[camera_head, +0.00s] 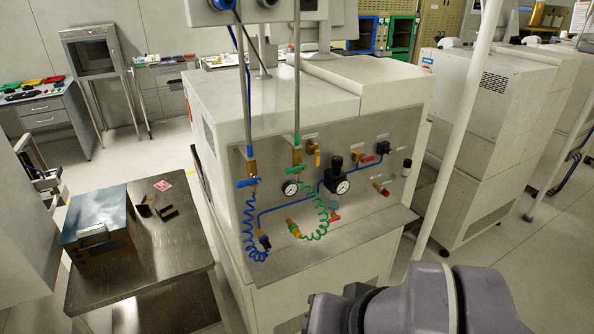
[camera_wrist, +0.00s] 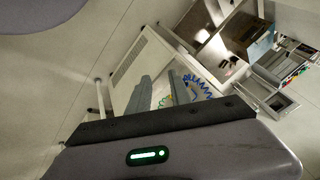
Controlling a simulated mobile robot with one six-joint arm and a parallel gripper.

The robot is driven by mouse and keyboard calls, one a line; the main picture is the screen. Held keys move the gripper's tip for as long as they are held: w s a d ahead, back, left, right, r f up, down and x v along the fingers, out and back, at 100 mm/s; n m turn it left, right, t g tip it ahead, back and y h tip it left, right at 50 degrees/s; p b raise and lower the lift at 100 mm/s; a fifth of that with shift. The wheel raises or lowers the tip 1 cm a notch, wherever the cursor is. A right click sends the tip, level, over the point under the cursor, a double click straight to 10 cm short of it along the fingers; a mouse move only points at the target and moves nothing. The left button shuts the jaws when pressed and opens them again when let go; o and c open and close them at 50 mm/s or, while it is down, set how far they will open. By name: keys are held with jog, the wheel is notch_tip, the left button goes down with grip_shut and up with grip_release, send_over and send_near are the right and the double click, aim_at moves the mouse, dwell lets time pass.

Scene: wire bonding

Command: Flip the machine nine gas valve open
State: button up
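The machine (camera_head: 272,95) has a grey metal valve panel (camera_head: 355,235) on its front. A blue lever valve (camera_head: 247,182) and a green lever valve (camera_head: 297,170) sit on two vertical pipes. A yellow-handled valve (camera_head: 315,152), a red-handled valve (camera_head: 368,158) and an orange-red handle (camera_head: 333,218) are also on the panel. The labels are too small to read, so I cannot tell which is the gas valve. In the wrist view, my gripper (camera_wrist: 160,82) is open and empty, fingers apart, with the machine (camera_wrist: 128,70) beyond it. The gripper is outside the head view.
Blue and green coiled hoses (camera_head: 323,212) hang before the panel, with gauges (camera_head: 342,186) among the valves. A white pole (camera_head: 463,130) stands at right. A metal table (camera_head: 180,245) with a blue-grey box (camera_head: 98,222) is at left. A similar machine (camera_head: 490,110) stands right.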

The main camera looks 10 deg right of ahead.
jog(key=w+d, duration=0.1)
jog(key=w+d+r+t+h+p, duration=0.1)
jog(key=w+d, duration=0.1)
jog(key=w+d+r+h+p, duration=0.1)
jog(key=w, duration=0.1)
jog(key=shift+w+d+r+t, duration=0.15)
jog(key=shift+d+r+t, duration=0.1)
jog(key=shift+t, duration=0.05)
grip_shut()
jog(key=w+d+r+n+t+h+p, duration=0.2)
jog(key=w+d+r+t+p, duration=0.25)
jog(key=w, duration=0.65)
jog(key=w+a+r+n+t+y+p, duration=0.2)
jog(key=w+a+r+n+y+p, duration=0.1)
jog(key=w, duration=0.5)
notch_tip(320, 180, up, 2)
jog(key=n+y+p, duration=0.1)
jog(key=n+y, duration=0.1)
jog(key=y, duration=0.1)
jog(key=shift+w+a+t, duration=0.15)
jog(key=shift+w+t, duration=0.05)
jog(key=shift+t, duration=0.15)
